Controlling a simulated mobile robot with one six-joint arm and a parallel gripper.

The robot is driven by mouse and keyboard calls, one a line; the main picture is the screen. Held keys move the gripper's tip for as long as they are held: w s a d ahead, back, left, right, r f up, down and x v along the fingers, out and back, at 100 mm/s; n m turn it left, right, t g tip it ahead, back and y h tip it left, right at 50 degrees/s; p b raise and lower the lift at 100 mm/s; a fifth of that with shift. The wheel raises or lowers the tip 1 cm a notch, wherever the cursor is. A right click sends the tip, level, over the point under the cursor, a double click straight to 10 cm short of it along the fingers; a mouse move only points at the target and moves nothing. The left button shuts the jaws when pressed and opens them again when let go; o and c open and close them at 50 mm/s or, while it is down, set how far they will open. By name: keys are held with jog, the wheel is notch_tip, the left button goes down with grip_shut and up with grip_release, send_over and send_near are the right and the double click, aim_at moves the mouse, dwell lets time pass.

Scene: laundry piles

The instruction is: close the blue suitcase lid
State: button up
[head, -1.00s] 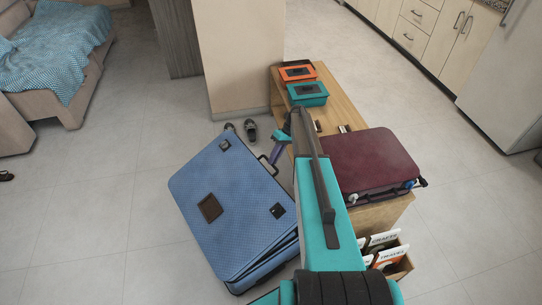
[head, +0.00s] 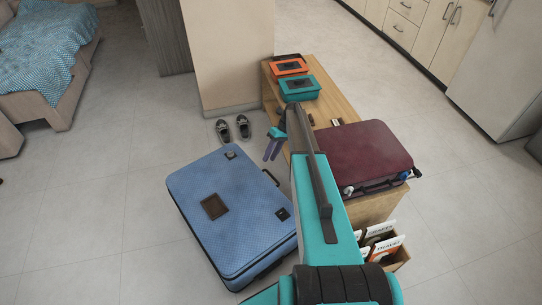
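The blue suitcase (head: 228,208) lies flat on the floor at the left of my arm. Its lid is down over the base, and no clear gap shows along the edge facing me. Dark patches mark the lid, and a dark handle is on its right side. My gripper (head: 270,152) is just beyond the suitcase's upper right corner, beside the wooden bench, apart from the lid. My teal arm hides part of the bench.
A wooden bench (head: 341,105) holds a maroon suitcase (head: 362,155), a teal box (head: 299,87) and an orange box (head: 289,67). A pair of shoes (head: 233,129) sits by the wall pillar (head: 231,60). A file crate (head: 398,259) stands at lower right. Floor left of the blue suitcase is clear.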

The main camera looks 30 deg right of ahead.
jog(key=shift+r, duration=0.15)
jog(key=b+v, duration=0.1)
jog(key=v, duration=1.2)
jog(key=shift+d+r, duration=0.2)
jog(key=shift+r, duration=0.05)
jog(key=shift+s, duration=0.15)
